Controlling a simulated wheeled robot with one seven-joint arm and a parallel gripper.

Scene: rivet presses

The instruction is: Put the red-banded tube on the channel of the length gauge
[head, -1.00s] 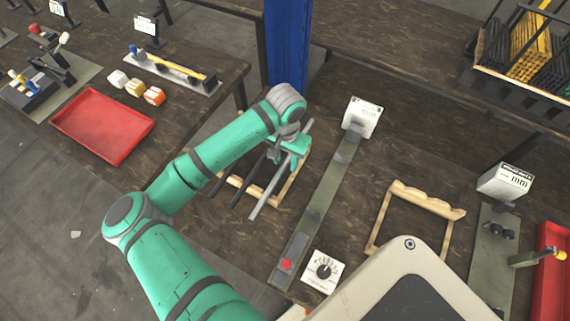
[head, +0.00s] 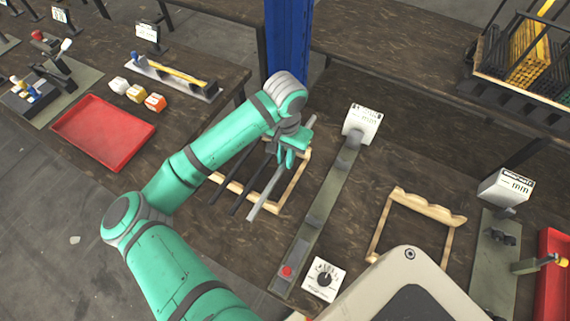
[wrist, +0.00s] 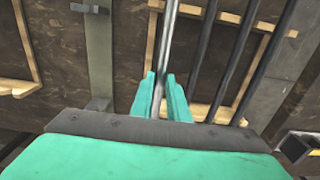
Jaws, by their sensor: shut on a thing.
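My gripper (wrist: 161,92) is shut on a silver-grey tube (wrist: 166,40), whose length runs away between the fingers in the wrist view. In the head view the same tube (head: 267,193) slants over the right part of a wooden rack (head: 295,181); I cannot tell whether it still touches the rack. No red band shows on its visible part. A long olive gauge (head: 332,190) with a white mm display (head: 362,122) and grey supports lies to the right of the rack, apart from the tube. Its supports look empty.
Darker tubes (head: 228,180) lie on the rack to the left of the held tube. An empty wooden rack (head: 376,232) stands right of the gauge. A white dial box (head: 323,279) sits by its near end. Another mm display (head: 506,185) stands farther right.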

